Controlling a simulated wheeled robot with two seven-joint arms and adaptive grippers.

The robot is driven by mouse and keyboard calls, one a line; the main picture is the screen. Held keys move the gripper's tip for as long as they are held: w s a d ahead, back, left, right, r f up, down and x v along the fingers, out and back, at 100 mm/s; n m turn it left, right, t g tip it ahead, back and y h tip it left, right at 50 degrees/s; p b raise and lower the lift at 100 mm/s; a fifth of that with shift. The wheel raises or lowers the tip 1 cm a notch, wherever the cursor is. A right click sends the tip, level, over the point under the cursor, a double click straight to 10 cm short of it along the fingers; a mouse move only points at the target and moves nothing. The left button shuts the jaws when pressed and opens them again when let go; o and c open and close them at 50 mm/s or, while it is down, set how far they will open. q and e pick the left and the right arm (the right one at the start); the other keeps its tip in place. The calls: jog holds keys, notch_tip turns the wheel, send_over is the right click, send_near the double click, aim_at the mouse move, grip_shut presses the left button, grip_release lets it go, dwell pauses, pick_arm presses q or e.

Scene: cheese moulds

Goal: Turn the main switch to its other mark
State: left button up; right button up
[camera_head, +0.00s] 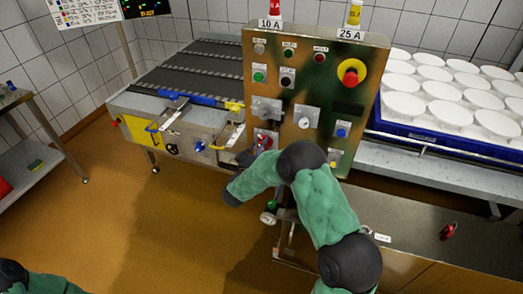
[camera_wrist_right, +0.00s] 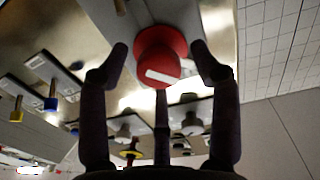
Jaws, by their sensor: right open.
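The main switch (camera_head: 264,139) is a red rotary knob on the lower left of the upright metal control panel (camera_head: 330,75). In the right wrist view the red knob (camera_wrist_right: 165,50) carries a white bar, which lies nearly level there with a slight tilt. My right gripper (camera_head: 249,156) is in front of the knob, partly hidden by its own wrist. In the wrist view its dark fingers (camera_wrist_right: 163,62) are spread on both sides of the knob, with gaps visible. The switch's marks cannot be read. Only part of my left arm shows at the lower left; its gripper is out of frame.
A conveyor (camera_head: 190,75) stands left. A blue tray (camera_head: 440,138) of white moulds stands right. Open floor lies at the lower left.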

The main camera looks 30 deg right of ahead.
jog(key=shift+w+d, duration=0.1)
jog(key=shift+d, duration=0.1)
jog(key=c, duration=1.1)
jog(key=shift+c, duration=0.2)
